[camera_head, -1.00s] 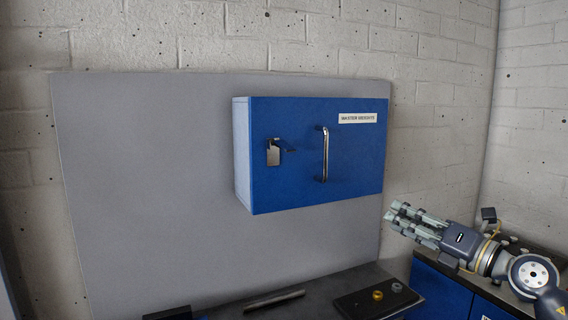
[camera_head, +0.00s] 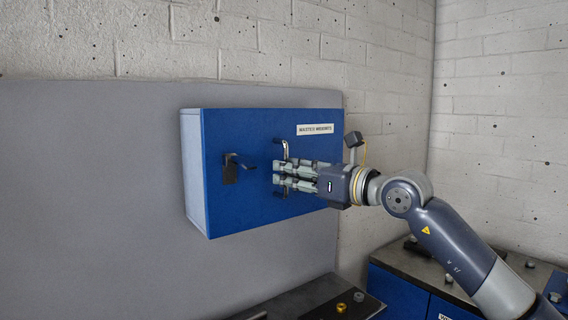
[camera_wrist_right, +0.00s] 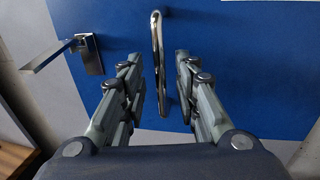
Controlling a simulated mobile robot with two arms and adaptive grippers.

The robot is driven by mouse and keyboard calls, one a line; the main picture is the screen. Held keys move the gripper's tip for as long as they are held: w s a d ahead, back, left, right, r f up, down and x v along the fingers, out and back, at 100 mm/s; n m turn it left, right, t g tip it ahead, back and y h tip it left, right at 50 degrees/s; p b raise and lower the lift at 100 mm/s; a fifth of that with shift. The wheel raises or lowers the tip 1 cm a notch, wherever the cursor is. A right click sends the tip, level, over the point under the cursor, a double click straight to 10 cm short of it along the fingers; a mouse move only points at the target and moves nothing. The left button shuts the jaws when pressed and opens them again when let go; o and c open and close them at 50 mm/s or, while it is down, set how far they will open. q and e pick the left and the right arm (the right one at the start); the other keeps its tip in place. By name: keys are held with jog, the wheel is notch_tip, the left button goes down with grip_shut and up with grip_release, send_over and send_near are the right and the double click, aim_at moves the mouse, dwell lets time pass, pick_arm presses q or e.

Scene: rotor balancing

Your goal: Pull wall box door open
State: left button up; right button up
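The blue wall box (camera_head: 230,215) hangs on the grey panel with its door shut; a label reading "MASTER WEIGHTS" (camera_head: 315,129) is at its upper right. A chrome vertical bar handle (camera_wrist_right: 158,50) is on the door, and its ends show above and below my fingers in the head view (camera_head: 285,148). My right gripper (camera_head: 277,180) is open at the handle. In the right wrist view its fingers stand on either side of the bar with visible gaps. A latch lever (camera_head: 240,162) sits left of the handle and also shows in the wrist view (camera_wrist_right: 50,55). My left gripper is out of view.
A dark bench top (camera_head: 310,296) with small brass and grey weights (camera_head: 341,308) is below the box. A blue cabinet (camera_head: 400,294) with a dark top stands at the lower right, under my right arm. The space left of the box is clear.

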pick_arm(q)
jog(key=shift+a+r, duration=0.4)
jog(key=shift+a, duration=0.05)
pick_arm(e)
jog(key=shift+x, duration=1)
grip_shut()
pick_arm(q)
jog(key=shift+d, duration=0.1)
pick_arm(e)
jog(key=shift+d, duration=0.2)
